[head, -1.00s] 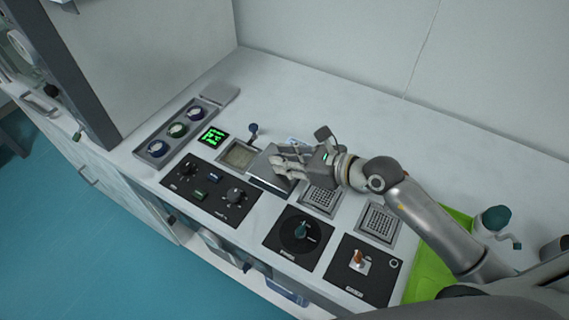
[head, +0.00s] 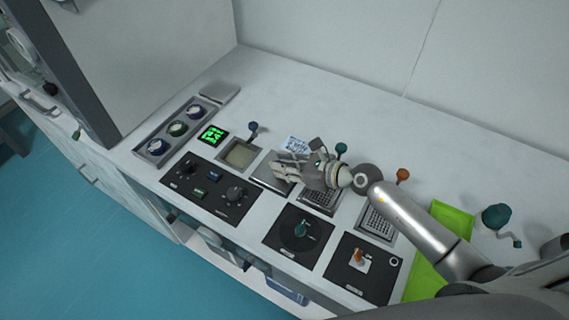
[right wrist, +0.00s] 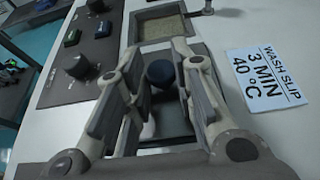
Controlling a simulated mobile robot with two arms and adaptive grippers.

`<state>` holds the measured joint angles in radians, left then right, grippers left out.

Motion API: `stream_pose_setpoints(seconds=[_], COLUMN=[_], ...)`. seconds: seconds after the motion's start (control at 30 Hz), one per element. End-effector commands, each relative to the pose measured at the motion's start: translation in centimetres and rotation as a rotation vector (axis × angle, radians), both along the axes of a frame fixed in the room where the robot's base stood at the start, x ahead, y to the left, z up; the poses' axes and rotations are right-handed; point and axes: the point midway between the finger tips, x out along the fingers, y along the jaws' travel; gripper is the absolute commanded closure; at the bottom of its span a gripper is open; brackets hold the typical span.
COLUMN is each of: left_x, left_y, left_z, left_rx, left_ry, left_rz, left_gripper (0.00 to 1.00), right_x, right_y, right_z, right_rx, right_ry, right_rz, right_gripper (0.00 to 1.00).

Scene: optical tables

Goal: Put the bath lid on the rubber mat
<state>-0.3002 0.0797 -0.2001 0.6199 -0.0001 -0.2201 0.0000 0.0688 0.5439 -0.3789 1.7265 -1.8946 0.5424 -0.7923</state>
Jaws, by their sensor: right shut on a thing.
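The bath lid (head: 266,175) is a flat grey metal plate with a dark blue knob (right wrist: 160,73). It lies over one of the baths in the row, right of an uncovered bath (head: 239,153). My right gripper (head: 287,168) is low over the lid with its fingers on both sides of the knob, shut on it. The fingers hide part of the lid, and I cannot tell whether it touches the bath rim. A bright green mat (head: 452,220), likely the rubber mat, lies at the right, partly behind my right arm. My left gripper is not in view.
Black control panels (head: 211,189) line the front edge. Perforated baths (head: 378,220) and upright knobbed levers (head: 403,175) stand right of the lid. A wash-slip card (right wrist: 267,77) lies behind it. A teal-topped crank device (head: 497,217) stands beyond the mat. The back of the table is clear.

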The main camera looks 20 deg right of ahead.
Motion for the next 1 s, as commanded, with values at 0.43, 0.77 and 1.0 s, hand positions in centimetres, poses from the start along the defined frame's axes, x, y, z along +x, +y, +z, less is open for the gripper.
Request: stream_pose_setpoints(seconds=[0.43,0.77,1.0], left_x=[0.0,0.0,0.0], left_y=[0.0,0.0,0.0], left_z=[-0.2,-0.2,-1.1], left_rx=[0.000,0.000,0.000], left_ry=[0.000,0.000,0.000], left_rz=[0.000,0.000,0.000], left_gripper=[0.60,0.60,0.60], right_x=[0.0,-0.5,-3.8], right_y=[0.0,-0.6,-3.7], right_z=[-0.3,0.1,1.7], right_rx=[-0.001,-0.002,-0.005], right_ry=[0.001,0.002,0.002], right_rz=[0.000,-0.001,0.001], right_gripper=[0.54,0.54,0.54])
